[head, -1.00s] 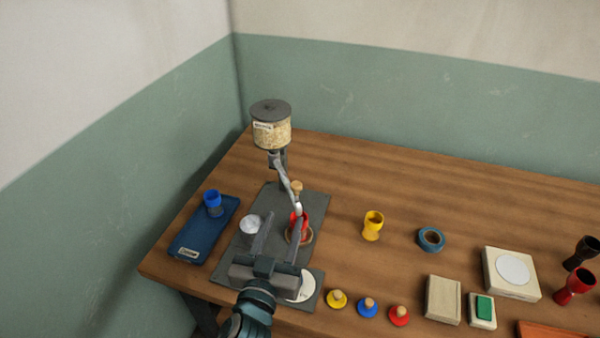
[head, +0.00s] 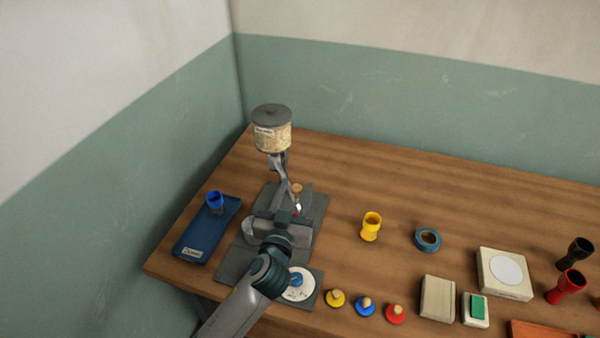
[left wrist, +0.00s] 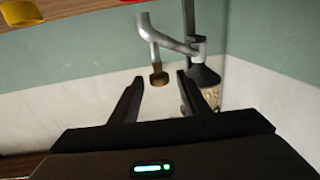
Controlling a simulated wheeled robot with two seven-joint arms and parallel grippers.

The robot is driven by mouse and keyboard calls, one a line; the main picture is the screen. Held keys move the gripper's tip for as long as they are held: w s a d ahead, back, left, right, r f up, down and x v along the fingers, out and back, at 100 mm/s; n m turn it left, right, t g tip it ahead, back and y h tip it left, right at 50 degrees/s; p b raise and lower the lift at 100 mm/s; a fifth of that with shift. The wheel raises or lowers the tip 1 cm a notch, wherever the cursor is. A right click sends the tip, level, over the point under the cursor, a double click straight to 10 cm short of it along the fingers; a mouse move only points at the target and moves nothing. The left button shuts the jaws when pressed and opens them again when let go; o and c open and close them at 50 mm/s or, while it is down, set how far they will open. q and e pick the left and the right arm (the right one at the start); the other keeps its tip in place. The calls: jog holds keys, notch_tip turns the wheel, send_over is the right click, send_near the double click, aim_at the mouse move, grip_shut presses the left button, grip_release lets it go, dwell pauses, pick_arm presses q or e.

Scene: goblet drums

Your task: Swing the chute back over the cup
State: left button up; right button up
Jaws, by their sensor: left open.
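The grey bent chute (head: 283,178) hangs under the hopper (head: 272,132) of pale grains, its outlet low between my left fingers. A wooden knob (head: 297,188) is on it. My left gripper (head: 295,196) is open, with its fingers on either side of the chute in the head view. In the left wrist view the chute pipe (left wrist: 152,30) and knob (left wrist: 158,78) show, the knob lying between the open fingertips (left wrist: 160,82) with gaps on both sides. The red cup (head: 296,213) is almost wholly hidden behind my gripper. My right gripper is out of view.
A blue tray (head: 190,245) with a blue goblet (head: 215,202) is at left. A yellow goblet (head: 371,227) and blue tape ring (head: 428,239) stand right of the dark base plate (head: 236,265). Several knobbed discs line the front. The table's back middle is clear.

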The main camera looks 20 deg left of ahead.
pick_arm(q)
jog(key=shift+w+a+p, duration=0.15)
jog(key=shift+w+p, duration=0.4)
jog(key=shift+w, duration=2.05)
grip_shut()
